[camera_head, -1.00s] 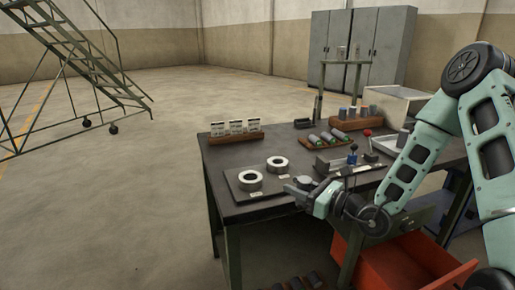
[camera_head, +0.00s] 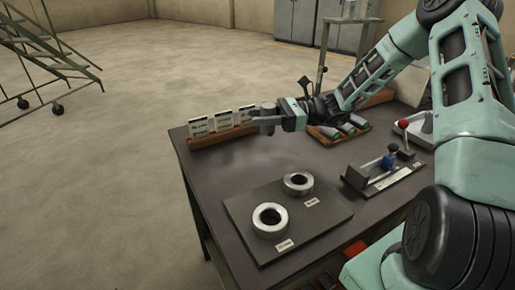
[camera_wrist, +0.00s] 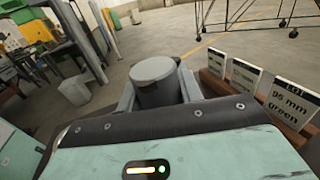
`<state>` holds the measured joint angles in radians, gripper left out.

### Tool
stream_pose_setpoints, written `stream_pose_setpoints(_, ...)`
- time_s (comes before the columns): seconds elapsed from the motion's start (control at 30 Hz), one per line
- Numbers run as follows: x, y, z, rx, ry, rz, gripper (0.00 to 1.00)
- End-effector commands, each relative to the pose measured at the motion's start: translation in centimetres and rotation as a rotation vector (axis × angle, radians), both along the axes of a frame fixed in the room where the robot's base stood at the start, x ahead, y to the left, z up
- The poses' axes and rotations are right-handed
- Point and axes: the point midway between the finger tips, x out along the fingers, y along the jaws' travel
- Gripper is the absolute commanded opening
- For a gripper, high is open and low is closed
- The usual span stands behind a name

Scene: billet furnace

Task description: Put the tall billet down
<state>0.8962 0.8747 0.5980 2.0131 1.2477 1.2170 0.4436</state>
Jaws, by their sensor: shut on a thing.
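My gripper (camera_head: 262,118) is over the back left of the dark table (camera_head: 235,170), close to the row of lot cards. In the wrist view, a grey cylinder with a flat round top, the billet (camera_wrist: 155,75), stands between the two fingers, and my gripper is shut on it. Its lower end is hidden by the wrist housing, so I cannot tell whether it touches the table. Two metal rings, a nearer one (camera_head: 269,220) and a farther one (camera_head: 298,183), lie on a dark plate (camera_head: 325,222) at the table's front.
White lot cards (camera_head: 223,122) stand in a brown wooden holder (camera_head: 212,139) beside my gripper; one reads "95 mm green" in the wrist view. A wooden tray of cylinders (camera_head: 345,127) lies to the right. A fixture with a blue part (camera_head: 389,160) stands right of the rings. The table between holder and plate is clear.

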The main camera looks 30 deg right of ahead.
Motion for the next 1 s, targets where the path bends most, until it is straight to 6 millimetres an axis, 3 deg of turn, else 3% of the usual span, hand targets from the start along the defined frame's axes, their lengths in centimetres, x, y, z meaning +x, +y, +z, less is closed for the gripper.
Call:
stream_pose_setpoints(0.4, 0.0, 0.0, -5.6, 0.005, -0.001, 0.006, 0.0)
stream_pose_setpoints(0.57, 0.0, 0.0, -6.4, 0.004, -0.001, 0.005, 0.0)
stream_pose_setpoints(0.83, 0.0, 0.0, -9.6, 0.004, 0.0, 0.006, 0.0)
stream_pose_setpoints(1.0, 0.0, 0.0, -9.8, 0.002, -0.003, 0.006, 0.0)
